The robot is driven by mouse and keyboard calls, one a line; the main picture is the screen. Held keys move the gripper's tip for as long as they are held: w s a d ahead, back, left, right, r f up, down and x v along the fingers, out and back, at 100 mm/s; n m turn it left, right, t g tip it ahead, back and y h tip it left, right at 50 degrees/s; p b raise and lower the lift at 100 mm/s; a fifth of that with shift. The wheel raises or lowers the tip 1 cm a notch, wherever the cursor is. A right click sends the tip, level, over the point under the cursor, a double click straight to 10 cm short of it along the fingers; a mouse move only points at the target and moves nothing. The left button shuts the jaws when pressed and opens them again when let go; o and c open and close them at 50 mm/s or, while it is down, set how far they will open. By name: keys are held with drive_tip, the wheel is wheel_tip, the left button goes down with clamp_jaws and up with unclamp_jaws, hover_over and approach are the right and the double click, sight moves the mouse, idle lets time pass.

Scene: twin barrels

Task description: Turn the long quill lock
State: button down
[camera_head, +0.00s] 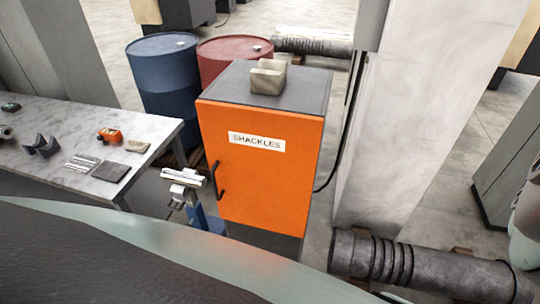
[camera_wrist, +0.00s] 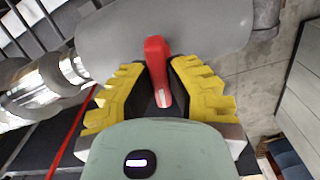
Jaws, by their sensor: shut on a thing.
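In the wrist view, the red lever (camera_wrist: 157,62), which looks like the long quill lock, stands against a rounded grey housing (camera_wrist: 210,28). A pale mark shows near its lower end. My gripper (camera_wrist: 160,75) has its two yellow ridged fingers on either side of the lever and is shut on it. The lever's near end lies between the fingers, and its pivot cannot be made out. Neither the lever nor my gripper shows in the head view, where my arm fills the lower left foreground.
A shiny metal cylinder (camera_wrist: 62,72) is close at left in the wrist view. In the head view, an orange cabinet (camera_head: 258,185) stands mid-floor, with blue (camera_head: 165,85) and red (camera_head: 222,55) barrels behind. A workbench (camera_head: 80,112) is at left; a dark pipe (camera_head: 440,270) lies at lower right.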

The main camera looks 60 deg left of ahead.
drive_tip(key=shift+f+n+b, duration=0.2)
drive_tip(key=shift+n+b, duration=1)
drive_tip(key=shift+b, duration=0.15)
drive_tip(key=shift+r, duration=0.15)
drive_tip(key=c, duration=0.9)
unclamp_jaws()
drive_tip(key=shift+c, duration=0.2)
drive_tip(key=shift+r, duration=0.1)
wheel_tip(320, 180, up, 5)
drive_tip(key=shift+r, duration=1.15)
